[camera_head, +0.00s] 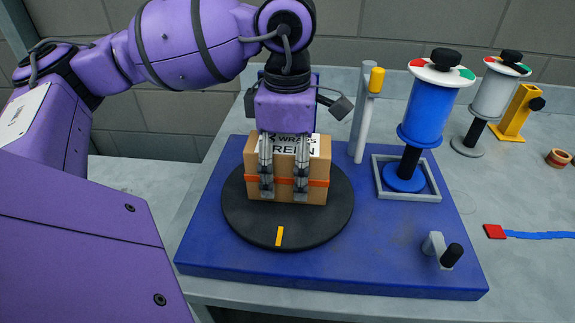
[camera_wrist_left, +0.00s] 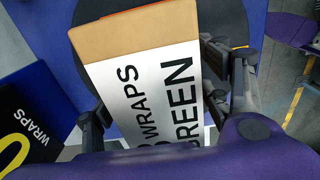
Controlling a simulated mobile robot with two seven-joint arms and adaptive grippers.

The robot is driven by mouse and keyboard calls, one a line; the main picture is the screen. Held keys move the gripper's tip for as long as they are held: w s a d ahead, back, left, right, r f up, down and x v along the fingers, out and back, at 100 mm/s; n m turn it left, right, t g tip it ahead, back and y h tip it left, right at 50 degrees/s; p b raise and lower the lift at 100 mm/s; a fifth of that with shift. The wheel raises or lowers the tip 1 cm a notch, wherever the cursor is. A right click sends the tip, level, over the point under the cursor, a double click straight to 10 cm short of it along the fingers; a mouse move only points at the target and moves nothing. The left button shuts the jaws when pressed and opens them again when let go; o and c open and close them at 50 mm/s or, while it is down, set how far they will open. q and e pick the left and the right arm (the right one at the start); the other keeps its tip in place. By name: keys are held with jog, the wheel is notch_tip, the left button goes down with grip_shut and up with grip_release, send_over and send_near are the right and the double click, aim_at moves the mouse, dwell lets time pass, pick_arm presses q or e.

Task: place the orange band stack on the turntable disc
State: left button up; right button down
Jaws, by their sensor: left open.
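The orange band stack (camera_head: 315,165) is a brown cardboard block with an orange band around its lower part and a white label on top. It appears to rest upright near the middle of the black turntable disc (camera_head: 250,222). The stack also shows in the left wrist view (camera_wrist_left: 135,38), with its label towards the camera. My left gripper (camera_head: 284,192) is open over the stack, fingers pointing down. In the head view both fingers overlap its near face. In the left wrist view they lie at either side of it; contact cannot be told.
The disc sits on a blue base (camera_head: 220,265). A blue film spool (camera_head: 425,115), a grey post (camera_head: 361,130) and a crank handle (camera_head: 441,250) stand right of it. A black package marked WRAPS (camera_wrist_left: 30,130) lies left in the wrist view.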

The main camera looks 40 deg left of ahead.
pick_arm(q)
notch_tip(320, 180, up, 12)
jog(key=shift+r+p, duration=0.15)
jog(key=shift+p, duration=0.25)
dwell(0.6)
